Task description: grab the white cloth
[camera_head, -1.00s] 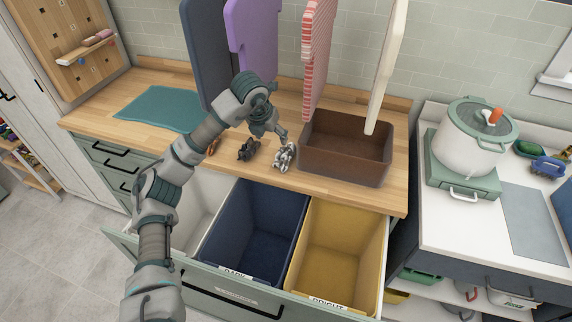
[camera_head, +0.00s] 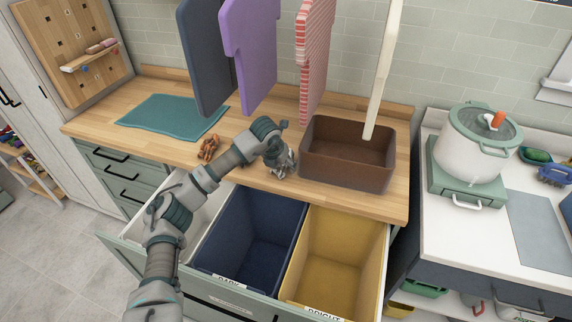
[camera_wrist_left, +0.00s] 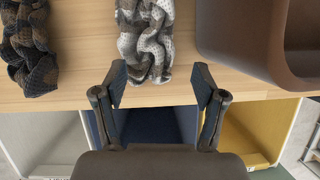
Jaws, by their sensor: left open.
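A crumpled white and grey-brown knitted cloth (camera_wrist_left: 147,38) lies on the wooden counter, left of the brown bin. My left gripper (camera_wrist_left: 160,86) is open and empty, with its fingertips spread near the cloth's front end; I cannot tell whether they touch it. In the head view my left gripper (camera_head: 281,157) is low over the counter beside the bin and largely covers this cloth. A flat, plain white cloth (camera_head: 385,75) also hangs above the brown bin. My right gripper is not in view.
The brown bin (camera_head: 320,172) stands close to the right of my gripper. The open drawer below holds a blue bin (camera_head: 245,225) and a yellow bin (camera_head: 340,240).

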